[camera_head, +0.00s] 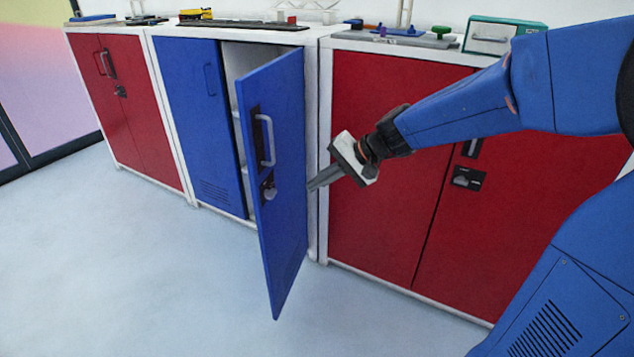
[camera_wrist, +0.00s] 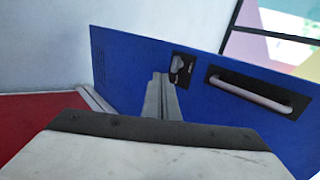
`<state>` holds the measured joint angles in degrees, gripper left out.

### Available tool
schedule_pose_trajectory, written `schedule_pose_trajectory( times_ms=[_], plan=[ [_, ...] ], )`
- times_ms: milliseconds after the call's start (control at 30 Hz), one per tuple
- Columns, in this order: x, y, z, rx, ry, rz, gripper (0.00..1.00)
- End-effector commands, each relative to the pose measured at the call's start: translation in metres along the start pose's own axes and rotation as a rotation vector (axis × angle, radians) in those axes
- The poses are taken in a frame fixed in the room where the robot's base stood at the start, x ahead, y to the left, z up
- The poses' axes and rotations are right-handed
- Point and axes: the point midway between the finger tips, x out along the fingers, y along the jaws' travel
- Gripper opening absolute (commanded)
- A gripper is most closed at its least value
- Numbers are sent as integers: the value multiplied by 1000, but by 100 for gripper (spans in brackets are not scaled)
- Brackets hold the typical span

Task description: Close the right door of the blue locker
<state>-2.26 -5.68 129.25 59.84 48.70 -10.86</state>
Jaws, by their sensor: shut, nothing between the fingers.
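The blue locker (camera_head: 192,120) stands between two red lockers, with its left door shut. Its right door (camera_head: 283,225) is swung well open toward the front, showing part of the white inside with shelves. The door carries a grey handle (camera_head: 266,140) and a lock below it. My gripper (camera_head: 312,187) is shut and empty, just right of the door near its hinge-side face; I cannot tell whether it touches. In the wrist view the gripper (camera_wrist: 162,80) points at the blue door (camera_wrist: 215,110), with the handle (camera_wrist: 262,94) to the right of the fingers.
A red locker (camera_head: 375,170) stands directly to the right, behind my arm. Another red locker (camera_head: 125,100) is at the left. Tools and boxes, including a teal box (camera_head: 500,36), lie on the tops. The pale floor (camera_head: 130,270) in front is clear.

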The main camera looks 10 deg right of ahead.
Motion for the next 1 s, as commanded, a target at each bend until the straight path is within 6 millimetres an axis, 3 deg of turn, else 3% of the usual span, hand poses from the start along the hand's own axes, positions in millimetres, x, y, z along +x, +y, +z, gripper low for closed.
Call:
schedule_pose_trajectory(
  times_ms=[400,700,1000],
  plan=[
    [75,1,1,0,-4,3,0],
    [98,-23,0,-1,-1,1,0],
    [101,-27,0,-1,0,1,0]
  ],
)
